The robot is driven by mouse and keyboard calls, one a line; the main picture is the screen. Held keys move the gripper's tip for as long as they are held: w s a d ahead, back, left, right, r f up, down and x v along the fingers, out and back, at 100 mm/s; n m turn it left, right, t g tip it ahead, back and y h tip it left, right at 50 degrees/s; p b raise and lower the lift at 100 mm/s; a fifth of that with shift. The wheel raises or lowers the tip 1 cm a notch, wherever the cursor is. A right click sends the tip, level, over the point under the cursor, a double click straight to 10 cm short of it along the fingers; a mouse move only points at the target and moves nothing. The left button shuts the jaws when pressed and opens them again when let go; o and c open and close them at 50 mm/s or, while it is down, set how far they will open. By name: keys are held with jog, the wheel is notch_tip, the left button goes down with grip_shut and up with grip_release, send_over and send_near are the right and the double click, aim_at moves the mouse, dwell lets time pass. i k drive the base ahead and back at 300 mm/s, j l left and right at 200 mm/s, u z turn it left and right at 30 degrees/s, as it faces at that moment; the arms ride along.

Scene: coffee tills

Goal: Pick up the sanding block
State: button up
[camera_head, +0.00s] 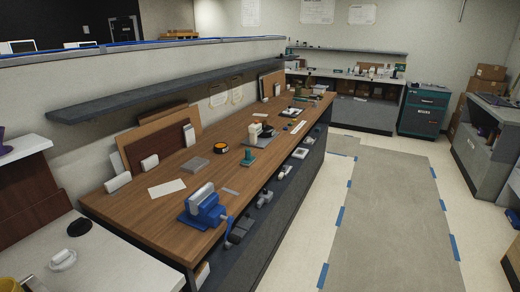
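No object can be picked out for certain as the sanding block at this size. A flat grey block (195,164) lies on the long wooden workbench (130,200) and might be it. A small green block-like item (248,158) stands to its right, near the bench's front edge. White blocks (149,163) lean along the back by the brown boards. My gripper is not in view.
A blue vise (204,208) sits at the bench's near front edge. A white sheet (167,188) and a round black-and-orange item (221,147) lie on the bench. A grey shelf (160,92) overhangs its back. The floor aisle (385,210) at right is clear.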

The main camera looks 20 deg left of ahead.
aim_at(249, 160)
jog(key=i+u, duration=0.35)
jog(key=i+l+u, duration=0.55)
jog(key=i+u, duration=0.2)
jog(key=i+l+u, duration=0.25)
jog(key=u, duration=0.2)
jog(key=i+l+u, duration=0.2)
jog(key=l+u, duration=0.25)
jog(key=i+l+u, duration=0.15)
jog(key=l+u, duration=1)
jog(key=l, duration=0.25)
